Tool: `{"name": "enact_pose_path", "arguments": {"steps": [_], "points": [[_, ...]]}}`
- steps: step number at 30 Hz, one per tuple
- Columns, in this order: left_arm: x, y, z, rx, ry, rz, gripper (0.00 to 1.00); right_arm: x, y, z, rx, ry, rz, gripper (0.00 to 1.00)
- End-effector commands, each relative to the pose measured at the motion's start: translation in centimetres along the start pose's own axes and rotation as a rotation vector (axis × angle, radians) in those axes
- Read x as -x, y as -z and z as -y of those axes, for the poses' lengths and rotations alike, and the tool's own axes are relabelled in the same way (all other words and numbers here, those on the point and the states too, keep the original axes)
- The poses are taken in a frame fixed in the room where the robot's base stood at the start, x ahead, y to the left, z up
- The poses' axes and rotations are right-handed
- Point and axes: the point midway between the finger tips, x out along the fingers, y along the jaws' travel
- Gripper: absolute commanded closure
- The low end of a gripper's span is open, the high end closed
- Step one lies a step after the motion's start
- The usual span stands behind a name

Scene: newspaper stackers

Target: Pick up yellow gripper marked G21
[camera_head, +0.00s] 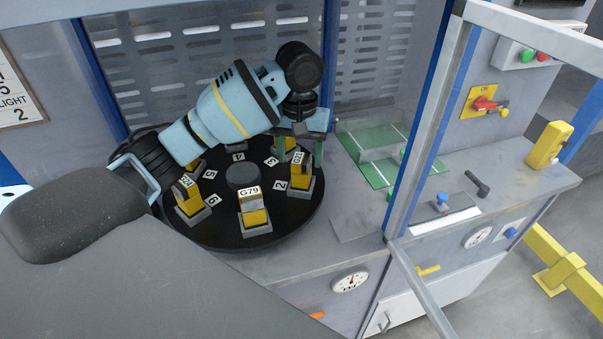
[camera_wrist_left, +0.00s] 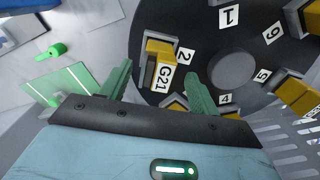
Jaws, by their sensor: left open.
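The yellow gripper marked G21 (camera_head: 301,168) stands in a grey holder on the black round turntable (camera_head: 222,236), by the number 2. In the left wrist view the yellow gripper marked G21 (camera_wrist_left: 152,74) shows between and beyond my green fingertips. My left gripper (camera_head: 302,150) points down over the turntable's right side, close to G21. Its two fingers are spread, and it also shows open and empty in the left wrist view (camera_wrist_left: 158,73). Whether a finger touches G21 cannot be told. My right gripper is not in view.
A yellow gripper marked G79 (camera_head: 254,213) stands at the turntable's front, another (camera_head: 189,205) at its left. A grey hub (camera_head: 242,176) is in the middle. A blue-edged frame post (camera_head: 427,120) stands to the right. A slotted grey panel (camera_head: 120,60) closes the back.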

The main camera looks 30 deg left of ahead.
Motion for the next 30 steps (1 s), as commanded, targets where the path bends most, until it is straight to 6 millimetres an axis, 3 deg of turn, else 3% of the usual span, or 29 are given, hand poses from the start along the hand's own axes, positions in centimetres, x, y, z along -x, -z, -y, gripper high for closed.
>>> {"name": "enact_pose_path", "arguments": {"steps": [8,19,26,30], "points": [[-0.8,0.0,-0.1,0.000,-0.001,0.000,0.38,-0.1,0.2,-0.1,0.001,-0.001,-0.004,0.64],[-5.2,0.3,-0.3,0.001,0.000,-0.001,0.38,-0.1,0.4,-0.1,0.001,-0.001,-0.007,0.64],[-5.5,0.3,-0.3,0.001,0.000,-0.002,0.38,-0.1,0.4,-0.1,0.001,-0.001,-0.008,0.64],[-5.5,0.3,-0.3,0.001,0.000,-0.002,0.54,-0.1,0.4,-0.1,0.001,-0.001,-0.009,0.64]]}}
